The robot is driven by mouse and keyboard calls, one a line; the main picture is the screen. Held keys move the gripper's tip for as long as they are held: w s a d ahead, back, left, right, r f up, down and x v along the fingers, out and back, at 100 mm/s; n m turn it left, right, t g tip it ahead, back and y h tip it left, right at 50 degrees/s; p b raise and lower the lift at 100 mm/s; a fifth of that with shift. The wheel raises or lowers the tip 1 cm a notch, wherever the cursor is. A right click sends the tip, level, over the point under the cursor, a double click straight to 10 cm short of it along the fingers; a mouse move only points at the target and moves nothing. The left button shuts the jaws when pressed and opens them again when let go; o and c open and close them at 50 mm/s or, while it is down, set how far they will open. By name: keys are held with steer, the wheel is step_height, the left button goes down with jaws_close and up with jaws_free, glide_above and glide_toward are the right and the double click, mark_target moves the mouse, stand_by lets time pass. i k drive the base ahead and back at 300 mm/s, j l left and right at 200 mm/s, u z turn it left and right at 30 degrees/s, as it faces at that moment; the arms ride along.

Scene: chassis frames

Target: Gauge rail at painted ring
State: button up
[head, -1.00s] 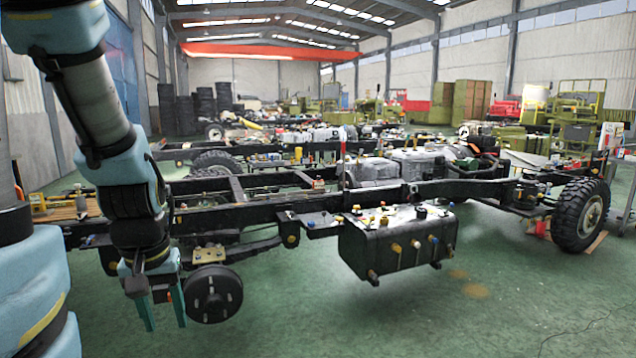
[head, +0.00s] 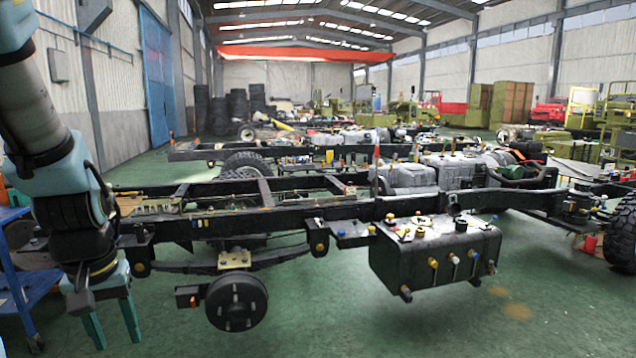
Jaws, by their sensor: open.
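The near chassis rail (head: 280,219) is a long black beam running across the middle of the head view. Small fittings sit along it. I cannot make out a painted ring on it, nor a separate gauge. My gripper (head: 112,318) hangs at the lower left with its two teal fingers pointing down. It is open, and nothing shows between the fingers. In the picture it is below and left of the rail's near end, left of the brake drum; its distance from them is unclear. My arm hides part of the left end of the frame.
A black tank (head: 435,262) with coloured caps hangs on the rail's near side. A brake drum (head: 236,302) sticks out below the rail. A blue trolley (head: 14,262) stands at the left edge, and a tyre (head: 622,232) at the right. Green floor is open in front.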

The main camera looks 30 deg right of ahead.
mark_target(348, 189)
steer(key=i+l+u, duration=0.15)
steer(key=l, duration=0.15)
steer(key=i+l+u, duration=0.15)
steer(key=l, duration=0.15)
steer(key=i+l+u, duration=0.2)
steer(key=l, duration=0.15)
steer(key=l+u, duration=0.15)
steer(key=l, duration=0.15)
steer(key=i+l, duration=0.15)
steer(key=l, duration=0.45)
steer(key=i+l, duration=0.1)
steer(key=l, duration=0.45)
steer(key=i+l+u, duration=0.1)
steer(key=l, duration=0.5)
steer(key=i+l, duration=0.15)
steer(key=l, duration=0.45)
steer(key=i+l, duration=0.1)
steer(key=l, duration=0.45)
steer(key=i+l+u, duration=0.1)
steer(key=l, duration=0.5)
